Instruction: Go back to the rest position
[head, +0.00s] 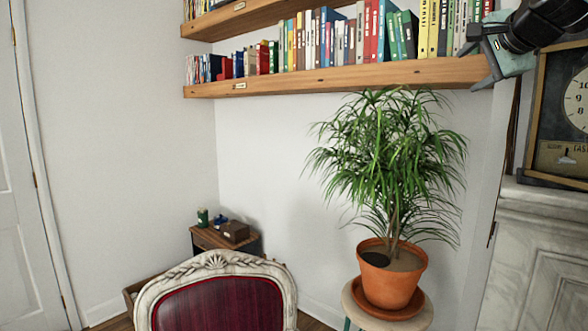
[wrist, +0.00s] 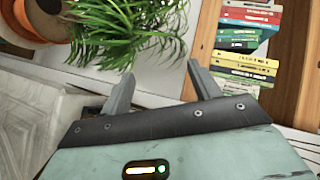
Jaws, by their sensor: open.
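My gripper (head: 481,66) is at the upper right of the head view, in front of the right end of the lower bookshelf. In the wrist view my gripper (wrist: 156,88) shows two grey fingers spread apart with nothing between them. The gripper is open and empty. The potted plant (head: 388,150) stands below and to the left of the gripper in the head view. Its leaves (wrist: 130,30) lie beyond the fingers in the wrist view.
The lower wooden shelf (head: 330,79) holds a row of books (head: 345,38). The plant's orange pot (head: 390,275) stands on a round stool (head: 358,314). A framed clock (head: 560,118) stands on the marble mantel (head: 545,203) at right. A red chair (head: 220,305) is at the front.

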